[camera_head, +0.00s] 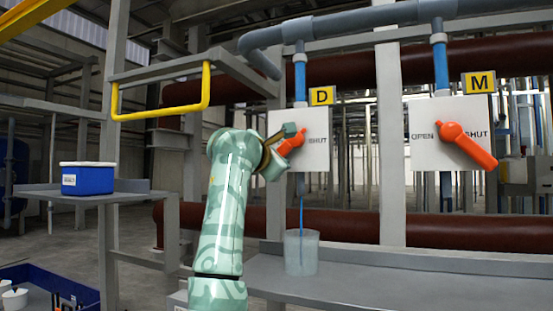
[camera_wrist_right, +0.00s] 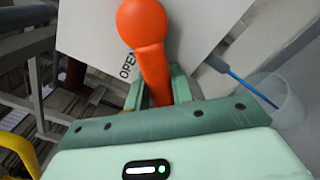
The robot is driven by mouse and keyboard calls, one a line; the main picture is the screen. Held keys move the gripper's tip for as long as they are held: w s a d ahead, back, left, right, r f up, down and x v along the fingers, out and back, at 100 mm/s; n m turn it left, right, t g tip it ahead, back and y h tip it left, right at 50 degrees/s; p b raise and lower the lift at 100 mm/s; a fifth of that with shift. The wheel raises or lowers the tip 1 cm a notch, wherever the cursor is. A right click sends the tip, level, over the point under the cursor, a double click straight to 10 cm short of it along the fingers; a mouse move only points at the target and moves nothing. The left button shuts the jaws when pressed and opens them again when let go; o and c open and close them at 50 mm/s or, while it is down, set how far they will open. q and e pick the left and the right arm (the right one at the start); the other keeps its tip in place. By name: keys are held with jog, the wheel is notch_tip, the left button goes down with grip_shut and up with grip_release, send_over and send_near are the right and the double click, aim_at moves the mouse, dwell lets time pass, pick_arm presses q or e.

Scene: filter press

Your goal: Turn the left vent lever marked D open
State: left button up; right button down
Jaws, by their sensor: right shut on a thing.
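The orange vent lever D (camera_head: 295,143) is on a white panel (camera_head: 318,124) under a yellow D sign (camera_head: 321,96). Its handle slants down and left from the hub, toward the side away from the SHUT print. My right gripper (camera_head: 279,145) is shut on this handle and hides part of it and the panel's left side. In the right wrist view the fingers (camera_wrist_right: 158,88) sit on both sides of the orange handle (camera_wrist_right: 152,68), beside the OPEN print. A thin blue stream runs below the panel into a clear beaker (camera_head: 301,252). My left gripper is out of view.
A yellow bar (camera_head: 160,112) hangs at upper left. A blue box (camera_head: 88,179) stands on a grey shelf at left. The grey bench (camera_head: 360,285) is clear right of the beaker.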

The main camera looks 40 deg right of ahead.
jog(key=shift+r, duration=0.2)
jog(key=c, duration=1.5)
grip_release()
jog(key=o, duration=0.3)
jog(key=shift+f, duration=0.15)
jog(key=b+v, duration=0.3)
jog(key=v, duration=1.3)
jog(key=shift+b, duration=0.4)
jog(key=shift+a, duration=0.1)
